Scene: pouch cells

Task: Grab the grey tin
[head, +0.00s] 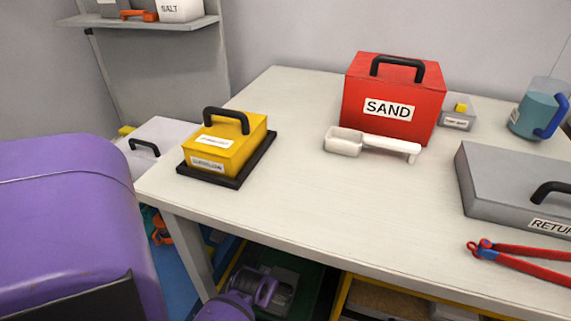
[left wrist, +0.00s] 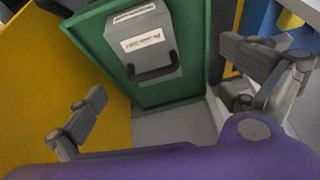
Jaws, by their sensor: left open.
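A grey tin (left wrist: 155,50) with a white label and a dark handle shows in the left wrist view, against a green panel or tray. Its label is too small to read. My left gripper (left wrist: 178,95) is open, its two fingers spread wide apart on either side of the picture. The tin lies beyond the fingertips, between them in the picture, and I see no contact. In the head view my purple left wrist reaches low under the table's front edge, where the tin is hard to make out. My right gripper is in neither view.
A yellow wall (left wrist: 80,75) stands close to the left finger. Above is the pale table (head: 300,210) with a yellow box (head: 232,150), a red SAND box (head: 375,85), a white scoop (head: 345,140), a grey RETURN case (head: 510,180) and red pliers (head: 520,258).

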